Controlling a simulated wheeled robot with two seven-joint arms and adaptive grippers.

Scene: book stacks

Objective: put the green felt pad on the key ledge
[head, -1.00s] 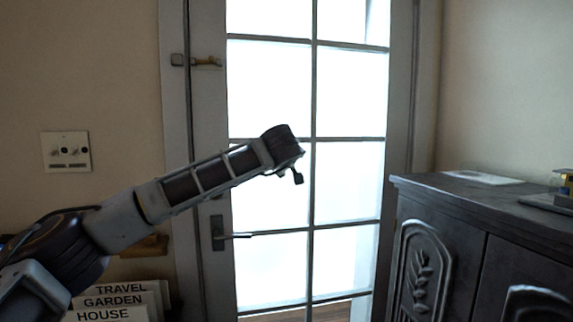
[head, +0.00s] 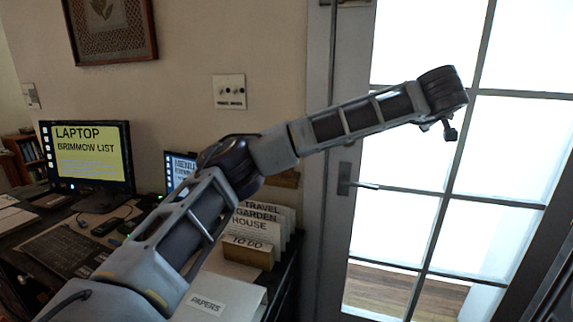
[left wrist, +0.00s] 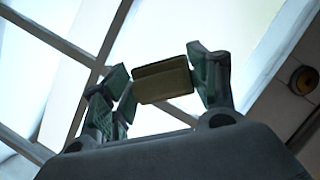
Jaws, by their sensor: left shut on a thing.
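A flat olive-green pad (left wrist: 163,82) is held between the two fingers of my left gripper (left wrist: 165,80) in the left wrist view. It touches the fingers at both ends. In the head view my left arm reaches from the lower left to the front of the glazed door; its fingers and the pad cannot be made out there. A small brown wooden ledge (head: 288,180) is on the wall left of the door, under a switch plate (head: 229,92). My arm hides most of it. My right gripper is not in view.
The glazed door (head: 420,230) is behind my arm's end. A desk at the left holds a monitor (head: 88,160), a keyboard (head: 72,247) and papers (head: 225,295). A TO DO box (head: 248,250) and upright books (head: 262,213) stand below the ledge. A dark cabinet edge (head: 555,290) shows lower right.

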